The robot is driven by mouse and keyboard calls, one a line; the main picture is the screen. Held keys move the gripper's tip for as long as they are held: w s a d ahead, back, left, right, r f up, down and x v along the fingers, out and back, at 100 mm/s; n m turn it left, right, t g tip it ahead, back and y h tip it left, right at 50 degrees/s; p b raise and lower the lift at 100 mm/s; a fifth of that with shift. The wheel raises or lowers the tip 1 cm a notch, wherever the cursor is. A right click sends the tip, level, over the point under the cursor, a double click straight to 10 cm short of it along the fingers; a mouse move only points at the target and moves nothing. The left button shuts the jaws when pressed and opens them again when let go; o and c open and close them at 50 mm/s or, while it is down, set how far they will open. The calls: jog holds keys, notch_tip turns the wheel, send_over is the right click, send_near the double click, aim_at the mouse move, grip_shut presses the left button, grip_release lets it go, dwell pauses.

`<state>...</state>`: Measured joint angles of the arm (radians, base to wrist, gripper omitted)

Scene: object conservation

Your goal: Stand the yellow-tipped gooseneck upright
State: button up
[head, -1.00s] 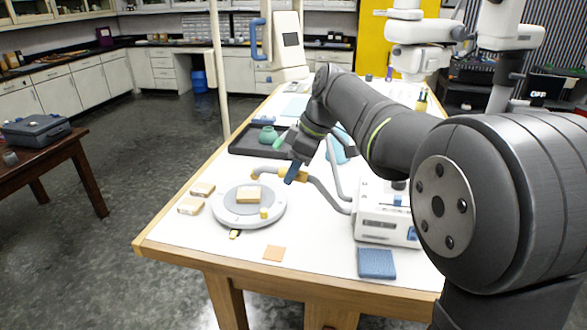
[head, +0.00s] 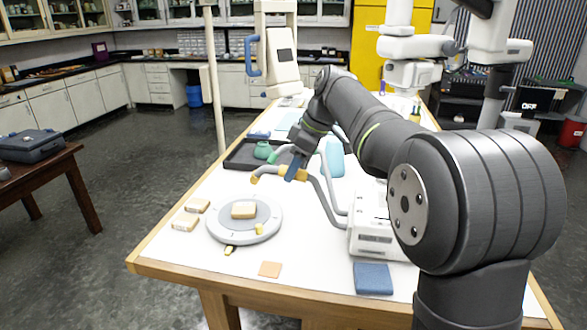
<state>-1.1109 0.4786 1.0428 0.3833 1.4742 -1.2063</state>
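The yellow-tipped gooseneck (head: 319,188) is a bent grey tube running left from the white lamp box (head: 372,238). Its yellow end (head: 256,173) hangs left, beyond and a little above the round plate in the picture; the tube lies well over to the left, not upright. My gripper (head: 294,168) is at the yellow part near the tip, with one blue finger in front of the tube and yellow showing on both sides. It appears shut on it; the far finger is hidden. A second gooseneck with a green tip (head: 274,156) is just behind.
The round grey stage (head: 228,232) holds a bread-like block (head: 243,210). Two similar blocks (head: 184,221) lie left of it. A dark tray (head: 236,158) with a green pot (head: 263,150) is behind. A blue pad (head: 373,279) and orange square (head: 270,269) lie in front.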

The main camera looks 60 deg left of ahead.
jog(key=shift+o, duration=0.8)
jog(key=shift+d+r, duration=0.1)
jog(key=shift+r, duration=0.05)
jog(key=v, duration=1.7)
jog(key=x, duration=1.7)
jog(key=shift+s+f, duration=0.15)
jog(key=shift+f, duration=0.1)
jog(key=shift+s+d, duration=0.1)
